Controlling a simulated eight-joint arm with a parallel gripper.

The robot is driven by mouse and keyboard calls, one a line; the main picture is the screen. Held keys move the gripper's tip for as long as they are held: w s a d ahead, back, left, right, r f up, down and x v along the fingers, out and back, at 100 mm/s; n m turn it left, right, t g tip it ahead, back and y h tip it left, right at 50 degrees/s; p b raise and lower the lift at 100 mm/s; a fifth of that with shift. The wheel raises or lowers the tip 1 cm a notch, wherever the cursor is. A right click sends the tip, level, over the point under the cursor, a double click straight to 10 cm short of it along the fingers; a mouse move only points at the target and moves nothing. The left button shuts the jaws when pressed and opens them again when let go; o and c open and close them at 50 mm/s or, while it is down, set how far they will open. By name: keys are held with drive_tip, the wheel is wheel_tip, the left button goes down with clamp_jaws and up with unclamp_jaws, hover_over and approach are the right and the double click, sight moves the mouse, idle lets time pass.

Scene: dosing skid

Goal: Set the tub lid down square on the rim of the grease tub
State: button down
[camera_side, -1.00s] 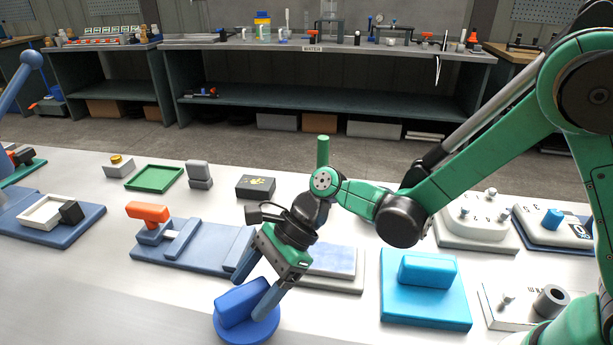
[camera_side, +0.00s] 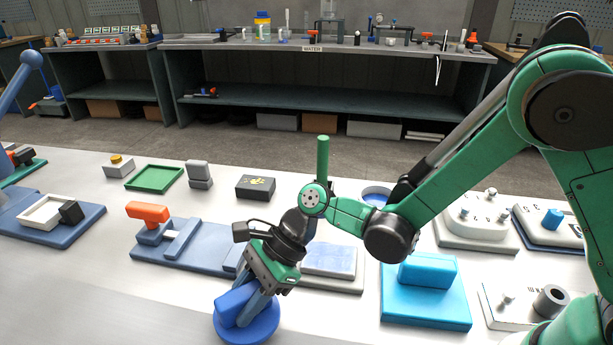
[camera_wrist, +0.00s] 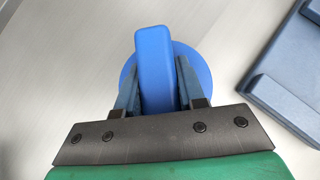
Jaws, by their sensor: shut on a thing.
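The tub lid (camera_side: 262,328) is a blue round disc with a thick upright block handle, lying on the bench at the bottom of the side view. In the wrist view the lid (camera_wrist: 197,62) lies ahead of the gripper, its handle pointing away from me. My gripper (camera_side: 246,303) is shut on the lid's handle; in the wrist view its two fingers (camera_wrist: 158,92) stand on either side of the handle. The lid appears to rest on the bench. A round blue-rimmed vessel (camera_side: 376,192), likely the grease tub, shows behind my arm, partly hidden by it.
A blue fixture with an orange handle (camera_side: 149,212) stands left of my gripper. A grey plate with a pale blue pad (camera_side: 335,260) and a cyan block on a plate (camera_side: 427,305) stand to the right. A black box (camera_side: 255,186) and green tray (camera_side: 154,179) lie behind.

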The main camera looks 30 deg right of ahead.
sight(243, 291)
drive_tip(key=shift+r, duration=0.1)
wheel_tip(243, 291, up, 19)
drive_tip(key=w+d+f+m+t, duration=0.2)
drive_tip(key=w+d+m, duration=0.15)
drive_tip(key=d, duration=0.55)
drive_tip(key=w+d+f+m+t, duration=0.2)
drive_tip(key=w+d, duration=0.3)
drive_tip(key=d, duration=0.4)
drive_tip(key=d+f+m+t+h, duration=0.1)
drive_tip(key=d+f, duration=0.1)
drive_tip(key=d, duration=0.5)
drive_tip(key=s+d+f+m+t+h, duration=0.1)
drive_tip(key=d+m, duration=0.1)
drive_tip(key=d, duration=0.5)
drive_tip(key=shift+s+d+f+h, duration=0.25)
drive_tip(key=shift+d+f+h, duration=0.05)
drive_tip(key=shift+d+f, duration=0.05)
drive_tip(key=shift+m, duration=0.25)
drive_tip(key=shift+f, duration=2.9)
drive_tip(key=shift+f, duration=1.4)
